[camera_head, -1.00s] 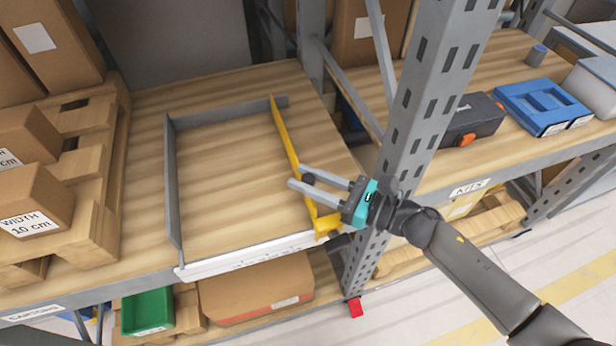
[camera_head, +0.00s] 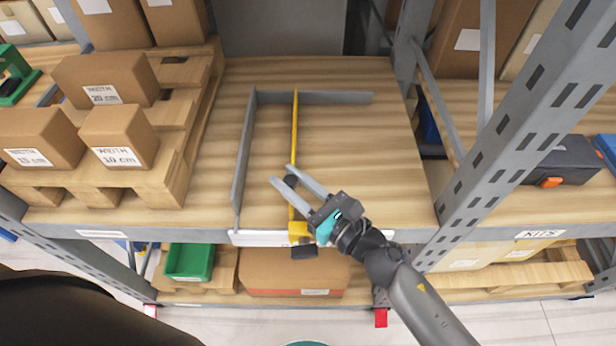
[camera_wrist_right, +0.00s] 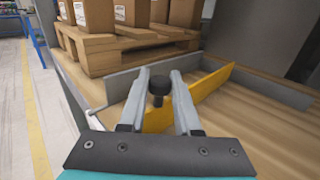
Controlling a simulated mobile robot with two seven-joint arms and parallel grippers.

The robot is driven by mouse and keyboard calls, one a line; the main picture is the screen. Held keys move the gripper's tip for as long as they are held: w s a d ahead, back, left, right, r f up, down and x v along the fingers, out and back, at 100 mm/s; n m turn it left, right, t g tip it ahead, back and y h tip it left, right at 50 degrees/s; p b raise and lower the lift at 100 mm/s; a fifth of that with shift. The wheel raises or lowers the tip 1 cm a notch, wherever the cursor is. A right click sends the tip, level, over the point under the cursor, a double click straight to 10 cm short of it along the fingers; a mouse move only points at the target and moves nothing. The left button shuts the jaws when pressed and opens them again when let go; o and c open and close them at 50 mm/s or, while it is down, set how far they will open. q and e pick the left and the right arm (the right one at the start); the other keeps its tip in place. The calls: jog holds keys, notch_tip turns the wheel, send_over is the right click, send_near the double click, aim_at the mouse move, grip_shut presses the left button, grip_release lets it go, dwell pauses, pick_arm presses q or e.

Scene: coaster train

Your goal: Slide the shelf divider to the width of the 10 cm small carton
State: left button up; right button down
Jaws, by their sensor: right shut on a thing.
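The yellow shelf divider (camera_head: 294,140) stands on the wooden shelf, to the right of the fixed grey side wall (camera_head: 243,160), with a narrow gap between them. My right gripper (camera_head: 283,181) is shut on the divider's black knob, which shows between its fingers in the right wrist view (camera_wrist_right: 158,88). The 10 cm small carton (camera_head: 119,137) sits on a pallet at the left, its label facing front. My left gripper is not in view.
The 15 cm carton (camera_head: 40,140) and 20 cm carton (camera_head: 104,80) share the pallet (camera_head: 150,178). A grey rack upright (camera_head: 500,130) stands right of my right arm. The shelf right of the divider is clear. A green bin (camera_head: 190,262) is below.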

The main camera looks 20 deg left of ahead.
jog(key=c, duration=0.6)
grip_release()
jog(key=shift+c, duration=0.2)
jog(key=shift+d, duration=0.1)
jog(key=b+v, duration=0.2)
jog(key=v, duration=1.3)
jog(key=shift+s+d, duration=0.1)
